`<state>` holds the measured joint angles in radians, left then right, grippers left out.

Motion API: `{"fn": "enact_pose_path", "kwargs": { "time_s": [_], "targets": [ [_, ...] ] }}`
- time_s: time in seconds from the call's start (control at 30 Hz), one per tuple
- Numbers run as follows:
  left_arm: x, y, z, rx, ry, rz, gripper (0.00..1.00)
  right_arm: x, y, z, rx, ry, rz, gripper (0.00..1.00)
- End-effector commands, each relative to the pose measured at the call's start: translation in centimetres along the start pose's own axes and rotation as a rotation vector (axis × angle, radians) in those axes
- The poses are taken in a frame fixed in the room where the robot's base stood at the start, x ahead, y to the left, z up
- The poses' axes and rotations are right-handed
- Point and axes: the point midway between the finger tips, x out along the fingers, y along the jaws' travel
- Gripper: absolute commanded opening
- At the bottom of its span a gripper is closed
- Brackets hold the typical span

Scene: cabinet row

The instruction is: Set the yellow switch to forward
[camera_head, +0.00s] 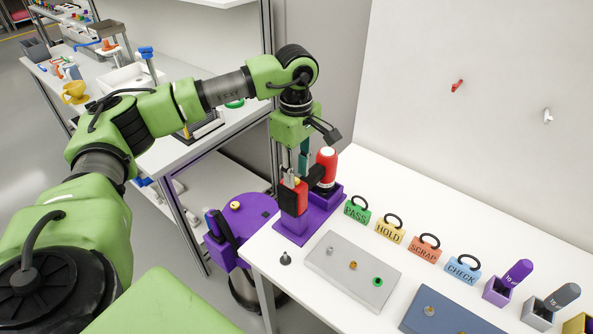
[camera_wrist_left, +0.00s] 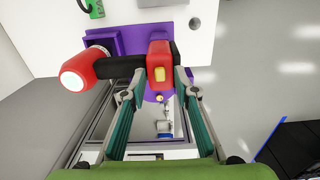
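A red and black tool (camera_head: 326,168) sits in a purple stand (camera_head: 297,228) at the table's left end. Its red block (camera_head: 292,200) carries a small yellow switch (camera_wrist_left: 160,74), which faces the left wrist camera. I cannot tell which setting the switch is at. My left gripper (camera_head: 294,177) points down over the red block. In the left wrist view, its fingers (camera_wrist_left: 160,73) are apart, with tips beside the red block and the switch between them. I cannot tell whether the tips touch the block. My right gripper is out of view.
Colored tags, including the green PASS tag (camera_head: 358,210), stand right of the purple stand. A grey plate (camera_head: 340,285) with small round parts lies in front. A purple round platform (camera_head: 250,222) is at the left. A white wall (camera_head: 480,100) stands behind the table.

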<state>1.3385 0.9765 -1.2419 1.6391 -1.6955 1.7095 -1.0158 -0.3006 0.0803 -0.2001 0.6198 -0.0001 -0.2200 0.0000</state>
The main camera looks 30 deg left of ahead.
Motion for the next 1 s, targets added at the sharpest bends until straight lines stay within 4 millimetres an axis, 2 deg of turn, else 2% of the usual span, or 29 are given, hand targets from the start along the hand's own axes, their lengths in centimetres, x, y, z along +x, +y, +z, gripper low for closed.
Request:
{"fn": "enact_pose_path", "kwargs": {
  "time_s": [0.13, 0.4, 0.5, 0.53, 0.7, 0.87, 1.0],
  "targets": [
    [0.8, 0.0, 0.0, 0.000, -0.001, 0.001, 0.28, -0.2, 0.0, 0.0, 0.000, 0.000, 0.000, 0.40],
    [0.9, 0.0, 0.0, 0.001, -0.001, 0.001, 0.28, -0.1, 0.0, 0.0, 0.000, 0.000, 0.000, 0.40],
    [0.9, 0.0, 0.0, 0.001, -0.001, 0.001, 0.02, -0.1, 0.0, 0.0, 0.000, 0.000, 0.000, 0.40],
    [0.9, 0.0, 0.0, 0.001, -0.001, 0.001, 0.00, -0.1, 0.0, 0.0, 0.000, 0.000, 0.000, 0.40],
    [0.9, 0.0, -0.1, 0.000, -0.001, 0.001, 0.00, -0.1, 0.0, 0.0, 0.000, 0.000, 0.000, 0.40],
    [1.1, 0.0, -1.5, -0.002, -0.001, 0.001, 0.00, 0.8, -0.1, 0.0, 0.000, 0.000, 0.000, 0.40],
    [0.9, 0.0, -1.6, 0.000, 0.000, 0.001, 0.00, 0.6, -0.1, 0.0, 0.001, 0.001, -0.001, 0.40]
  ]
}}
